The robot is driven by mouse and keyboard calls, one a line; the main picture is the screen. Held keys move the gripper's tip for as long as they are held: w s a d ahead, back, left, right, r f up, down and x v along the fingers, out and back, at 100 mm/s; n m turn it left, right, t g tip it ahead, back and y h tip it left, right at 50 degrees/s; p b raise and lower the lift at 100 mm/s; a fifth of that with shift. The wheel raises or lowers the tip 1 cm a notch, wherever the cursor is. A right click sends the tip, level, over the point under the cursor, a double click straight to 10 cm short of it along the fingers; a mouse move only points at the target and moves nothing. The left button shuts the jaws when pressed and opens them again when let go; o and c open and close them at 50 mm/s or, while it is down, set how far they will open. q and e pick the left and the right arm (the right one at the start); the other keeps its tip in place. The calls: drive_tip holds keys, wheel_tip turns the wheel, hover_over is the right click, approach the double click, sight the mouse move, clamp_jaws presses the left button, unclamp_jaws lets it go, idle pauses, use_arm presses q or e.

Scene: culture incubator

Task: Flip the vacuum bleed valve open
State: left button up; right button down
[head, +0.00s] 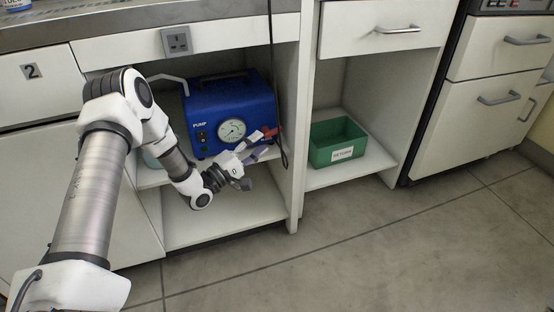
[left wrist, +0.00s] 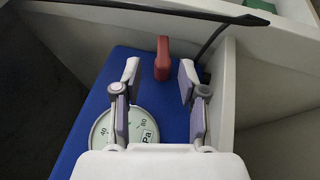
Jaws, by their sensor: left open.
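The blue pump (head: 225,105) stands on a shelf under the bench, with a round dial gauge (head: 231,131) on its front. A red valve lever (head: 270,133) is at the pump's right side; in the left wrist view the red lever (left wrist: 162,58) stands out from the blue body, between and just beyond the fingertips. My left gripper (head: 262,147) is open in front of the pump's right side. In the left wrist view the left gripper (left wrist: 158,75) has its fingers apart on both sides of the lever, with no contact visible. My right gripper is not in view.
A black cable (head: 271,60) hangs along the right of the pump, close to the gripper. The compartment's right wall (head: 295,110) stands near it. A green labelled bin (head: 337,140) sits on the shelf to the right. The floor in front is clear.

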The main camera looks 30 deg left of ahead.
sight(273, 133)
use_arm(q)
drive_tip(key=b+x, duration=0.1)
drive_tip(key=x, duration=0.1)
drive_tip(key=b+x, duration=0.1)
drive_tip(key=x, duration=0.1)
drive_tip(key=b+x, duration=0.1)
drive_tip(key=x, duration=0.2)
drive_tip(key=shift+w+f+b, duration=0.2)
drive_tip(key=shift+f+b, duration=0.1)
drive_tip(key=shift+f, duration=0.05)
drive_tip(key=shift+w+d+r, duration=0.1)
drive_tip(key=shift+w+r, duration=0.05)
clamp_jaws()
